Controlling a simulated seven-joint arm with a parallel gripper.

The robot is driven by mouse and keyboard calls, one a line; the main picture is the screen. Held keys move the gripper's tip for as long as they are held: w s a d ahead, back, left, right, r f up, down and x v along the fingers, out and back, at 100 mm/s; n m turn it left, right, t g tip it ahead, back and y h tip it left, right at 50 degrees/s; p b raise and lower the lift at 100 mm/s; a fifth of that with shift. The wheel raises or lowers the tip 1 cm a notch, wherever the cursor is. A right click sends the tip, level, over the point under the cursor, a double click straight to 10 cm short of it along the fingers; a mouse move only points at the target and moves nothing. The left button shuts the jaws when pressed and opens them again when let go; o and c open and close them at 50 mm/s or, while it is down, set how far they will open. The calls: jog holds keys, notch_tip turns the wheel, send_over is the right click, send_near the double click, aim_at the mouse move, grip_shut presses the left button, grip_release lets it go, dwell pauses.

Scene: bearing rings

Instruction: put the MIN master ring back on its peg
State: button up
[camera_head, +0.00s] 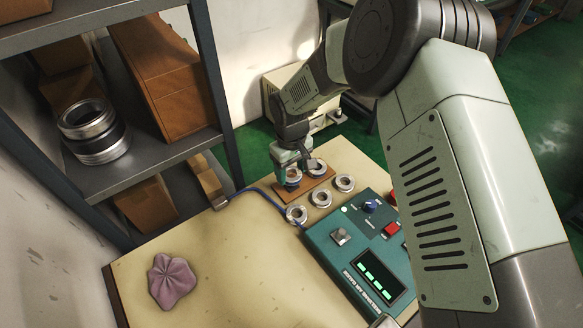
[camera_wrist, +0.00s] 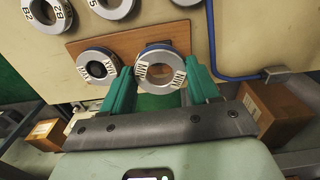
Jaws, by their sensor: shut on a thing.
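The MIN master ring (camera_wrist: 160,70), a silver ring with dark lettering, sits between the two green fingers of my gripper (camera_wrist: 160,82) in the wrist view. My gripper is shut on it. Brown wood shows through its hole, and I see no peg inside it. In the head view my gripper (camera_head: 291,172) is over the near-left part of a small brown wooden board (camera_head: 317,184). A second ring (camera_wrist: 98,66) with a dark centre is on the board (camera_wrist: 128,40), close beside the held ring. The peg for the MIN ring is not discernible.
Several loose silver rings (camera_head: 345,183) lie on the table beside the board. A teal gauge unit (camera_head: 340,237) with a lit display stands to the right, and a blue cable (camera_head: 258,191) runs behind. A pink cloth (camera_head: 171,280) lies at left; the table between is clear.

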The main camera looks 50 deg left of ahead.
jog(key=shift+f, duration=0.25)
dwell(0.6)
jog(key=shift+f, duration=0.65)
jog(key=shift+f, duration=0.85)
dwell(1.0)
jog(key=o, duration=1.5)
jog(key=shift+c, duration=0.2)
jog(key=shift+r, duration=3.75)
